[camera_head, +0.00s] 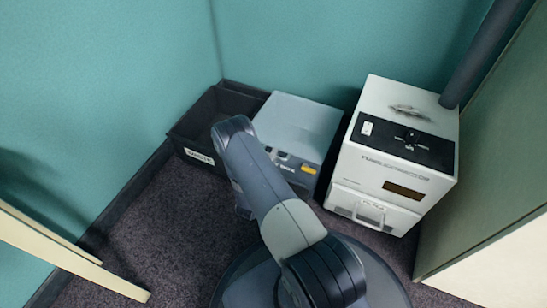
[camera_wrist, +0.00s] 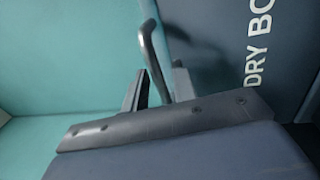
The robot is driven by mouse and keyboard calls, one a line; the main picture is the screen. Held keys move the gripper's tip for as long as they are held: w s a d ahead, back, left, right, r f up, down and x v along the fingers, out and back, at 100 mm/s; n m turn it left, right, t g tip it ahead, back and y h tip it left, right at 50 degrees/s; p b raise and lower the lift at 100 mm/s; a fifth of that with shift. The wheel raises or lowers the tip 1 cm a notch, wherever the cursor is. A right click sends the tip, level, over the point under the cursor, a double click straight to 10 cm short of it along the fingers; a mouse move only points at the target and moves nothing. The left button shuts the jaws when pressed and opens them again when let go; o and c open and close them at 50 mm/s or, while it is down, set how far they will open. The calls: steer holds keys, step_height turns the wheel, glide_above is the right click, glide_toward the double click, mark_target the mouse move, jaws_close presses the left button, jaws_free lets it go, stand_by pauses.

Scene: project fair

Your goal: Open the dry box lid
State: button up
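The dry box (camera_head: 297,122) is a blue-grey box with a pale top and a small yellow label on its front. It stands on the floor against the teal wall. Its lid looks closed. In the wrist view, a blue-grey panel of the dry box (camera_wrist: 285,75) with white "DRY BO" lettering fills the right side. A curved grey handle bar (camera_wrist: 151,48) runs down towards my gripper (camera_wrist: 160,88). The two fingers stand apart, one on each side of the bar's lower end. Whether they touch it is unclear. In the head view my arm hides the gripper.
A black open bin (camera_head: 197,122) stands left of the dry box. A white fume extractor (camera_head: 385,165) with a dark hose (camera_head: 485,55) stands close on its right. A green-grey panel (camera_head: 490,170) bounds the far right. Pale wooden legs (camera_head: 75,262) stand at left. Carpet (camera_head: 165,240) is clear in front of the bin.

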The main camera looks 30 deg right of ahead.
steer(key=shift+w+d+r, duration=0.1)
steer(key=shift+d, duration=0.1)
jaws_close()
stand_by(0.5)
